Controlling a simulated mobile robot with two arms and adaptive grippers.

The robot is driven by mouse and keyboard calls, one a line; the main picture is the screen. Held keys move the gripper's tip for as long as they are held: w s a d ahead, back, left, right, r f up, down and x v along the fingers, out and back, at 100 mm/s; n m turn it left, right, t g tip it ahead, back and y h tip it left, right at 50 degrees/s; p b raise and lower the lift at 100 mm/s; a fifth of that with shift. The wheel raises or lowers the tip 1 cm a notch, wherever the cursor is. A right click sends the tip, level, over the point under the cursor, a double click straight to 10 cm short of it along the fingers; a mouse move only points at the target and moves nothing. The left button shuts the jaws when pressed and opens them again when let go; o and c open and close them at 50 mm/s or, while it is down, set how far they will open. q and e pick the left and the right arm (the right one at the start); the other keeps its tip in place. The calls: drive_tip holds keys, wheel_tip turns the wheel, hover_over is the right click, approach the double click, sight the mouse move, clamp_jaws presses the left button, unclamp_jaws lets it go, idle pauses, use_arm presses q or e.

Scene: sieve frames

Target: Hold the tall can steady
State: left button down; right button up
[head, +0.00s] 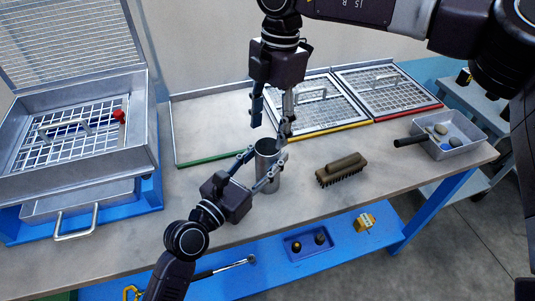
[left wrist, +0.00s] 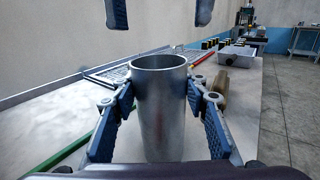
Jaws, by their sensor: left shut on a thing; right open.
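The tall can (head: 267,170) is a grey metal cylinder, upright on the bench. My left gripper (head: 262,170) is shut on its sides. In the left wrist view the can (left wrist: 160,115) stands between the two blue-padded fingers of my left gripper (left wrist: 160,110), its open rim facing up. I cannot see its inside. My right gripper (head: 272,115) is open and points down just above the can, empty as far as I see. Its fingertips also show at the top of the left wrist view (left wrist: 160,15).
A brush (head: 342,170) lies right of the can. A metal tray (head: 462,150) with stones and a black-handled tool is at the right. A large box with a raised mesh lid (head: 75,35) stands left.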

drive_tip(key=shift+r, duration=0.15)
wheel_tip(320, 180, up, 12)
drive_tip(key=w+d, duration=0.1)
idle(0.3)
use_arm(q)
drive_tip(key=c, duration=1.1)
unclamp_jaws()
use_arm(e)
drive_tip(key=shift+f, duration=0.2)
use_arm(q)
drive_tip(key=v, duration=1.2)
